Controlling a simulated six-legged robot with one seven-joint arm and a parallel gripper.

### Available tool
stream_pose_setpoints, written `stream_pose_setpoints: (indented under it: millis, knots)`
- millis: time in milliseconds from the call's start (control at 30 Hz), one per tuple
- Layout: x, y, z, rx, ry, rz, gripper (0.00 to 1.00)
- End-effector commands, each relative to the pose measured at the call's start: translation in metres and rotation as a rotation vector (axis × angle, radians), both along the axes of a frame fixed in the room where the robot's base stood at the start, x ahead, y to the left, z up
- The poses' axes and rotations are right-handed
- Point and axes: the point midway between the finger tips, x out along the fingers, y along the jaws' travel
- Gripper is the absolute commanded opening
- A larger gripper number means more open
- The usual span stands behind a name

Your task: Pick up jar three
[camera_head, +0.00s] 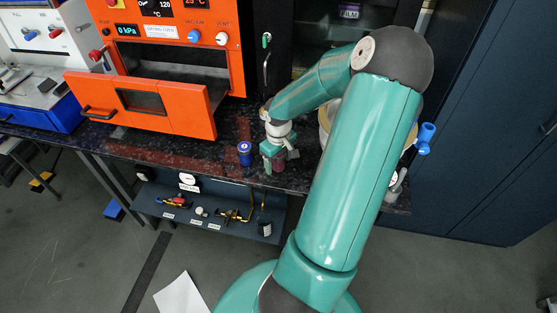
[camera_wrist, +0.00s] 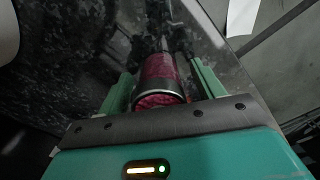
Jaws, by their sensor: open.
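A small jar with dark red contents and a metallic rim stands between the fingers of my gripper (camera_wrist: 164,82) in the wrist view (camera_wrist: 160,72). The green fingers lie on either side of it, with a small gap visible at the right. In the head view my gripper (camera_head: 273,155) is low at the counter's front edge, and the red jar (camera_head: 279,163) shows partly behind its fingers. I cannot read a number on either jar.
The orange oven (camera_head: 175,65) has its door (camera_head: 150,103) hanging open over the dark speckled counter (camera_head: 215,150), left of the jars. A shelf (camera_head: 225,212) with small tools is below. A blue-handled item (camera_head: 425,138) is at the right, partly behind my arm.

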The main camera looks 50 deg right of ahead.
Motion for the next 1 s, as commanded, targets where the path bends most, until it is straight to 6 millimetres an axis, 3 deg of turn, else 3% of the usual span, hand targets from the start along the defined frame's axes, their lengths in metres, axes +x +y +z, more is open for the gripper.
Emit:
stream_pose_setpoints:
  millis: [67,300,733,900,1000]
  knots:
    - [0.0,0.0,0.0,0.0,0.0,0.0,0.63]
    - [0.0,0.0,0.0,0.0,0.0,0.0,0.16]
    - [0.0,-0.001,0.009,-0.002,0.0,0.0,0.15]
    - [0.0,-0.001,0.033,-0.006,-0.001,-0.002,0.15]
    - [0.002,0.013,0.049,-0.006,0.002,0.002,0.15]
